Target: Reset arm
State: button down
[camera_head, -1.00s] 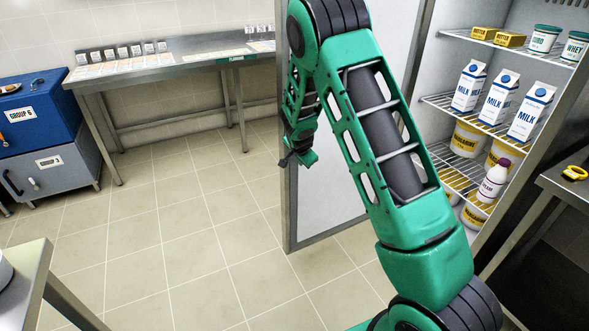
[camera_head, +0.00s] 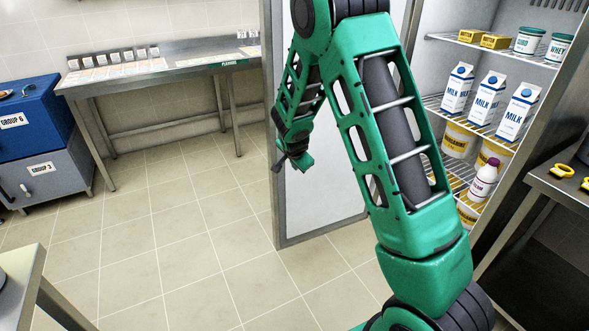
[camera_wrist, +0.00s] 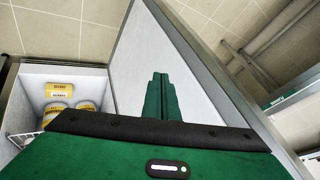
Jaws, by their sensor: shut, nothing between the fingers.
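My green arm rises through the middle of the head view and bends down at the left. My gripper (camera_head: 297,161) hangs there in front of the open fridge door (camera_head: 318,205). In the wrist view my gripper (camera_wrist: 160,78) shows as two green fingers pressed together with nothing between them. The fridge door (camera_wrist: 180,50) lies behind them in that view. I cannot tell the exact gap between gripper and door.
The fridge at right holds milk cartons (camera_head: 489,97), yellow tubs and a cream bottle (camera_head: 484,180). A steel counter (camera_head: 545,185) stands at far right. A steel table (camera_head: 165,74) and the blue Group 6 box (camera_head: 40,118) are at left. Tiled floor (camera_head: 170,240) is clear.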

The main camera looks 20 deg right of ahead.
jog(key=s+d+r+n+g, duration=0.15)
jog(key=s+d+r, duration=0.35)
jog(key=s, duration=0.6)
jog(key=s+d+r+n+g, duration=0.1)
jog(key=s+d+r+g, duration=0.15)
jog(key=s+r, duration=0.65)
jog(key=s+a+r+n+g+y, duration=0.1)
jog(key=s+n, duration=0.1)
jog(key=s, duration=1.2)
jog(key=s+a+r+n+g+y, duration=0.1)
jog(key=s+n+y, duration=0.1)
jog(key=s, duration=1.2)
jog(key=shift+r+n+g, duration=0.3)
jog(key=shift+r+n, duration=0.1)
jog(key=shift+n, duration=0.25)
